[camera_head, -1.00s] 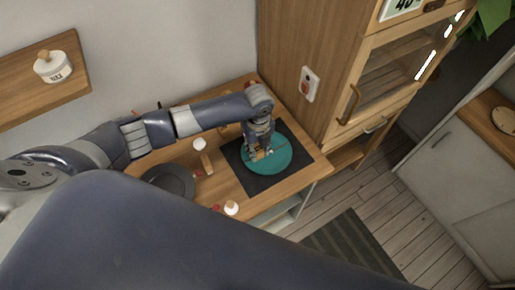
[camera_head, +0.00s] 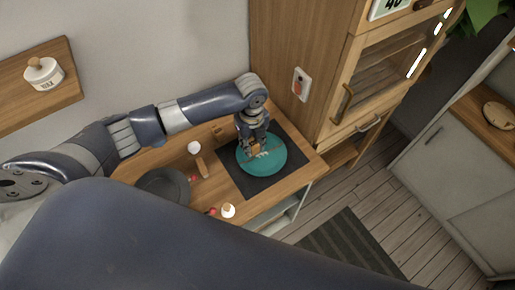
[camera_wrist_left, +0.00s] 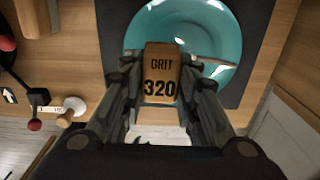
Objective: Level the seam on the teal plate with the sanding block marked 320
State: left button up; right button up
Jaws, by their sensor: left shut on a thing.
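The teal plate (camera_head: 270,160) lies on a dark mat (camera_head: 238,178) on the wooden table. My left gripper (camera_head: 254,152) is over the plate's left part, pointing down. In the left wrist view my left gripper (camera_wrist_left: 160,98) is shut on the sanding block (camera_wrist_left: 160,68), an orange-brown block marked GRIT 320. The teal plate (camera_wrist_left: 220,30) is behind the block there, with a thin light-brown seam line (camera_wrist_left: 212,60) running to the right of the block. I cannot tell whether the block touches the plate. My right gripper is not in view.
A dark plate (camera_head: 163,186) lies to the left on the table. A wooden cabinet (camera_head: 300,50) rises behind the table's right end.

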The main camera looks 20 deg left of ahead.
pick_arm(q)
jog(key=m+b, duration=0.1)
jog(key=m, duration=0.1)
jog(key=w+d+m+b, duration=0.1)
jog(key=m, duration=0.1)
jog(key=shift+w+d, duration=0.1)
jog(key=f+m+b, duration=0.1)
jog(key=b, duration=0.1)
jog(key=f+m+b, duration=0.1)
jog(key=m+b, duration=0.1)
jog(key=w+d+f+m+b, duration=0.1)
jog(key=m+b, duration=0.1)
jog(key=shift+f+b, duration=0.3)
jog(key=shift+f, duration=0.05)
jog(key=shift+s+r, duration=0.1)
jog(key=shift+s+a+p, duration=0.25)
jog(key=shift+a+p, duration=0.15)
jog(key=shift+p, duration=0.1)
jog(key=shift+s+a+f+p, duration=0.2)
jog(key=shift+s+a+p, duration=0.1)
jog(key=shift+a, duration=0.1)
jog(key=shift+s+a+f+p, duration=0.2)
jog(key=shift+s+a, duration=0.1)
jog(key=shift+a, duration=0.1)
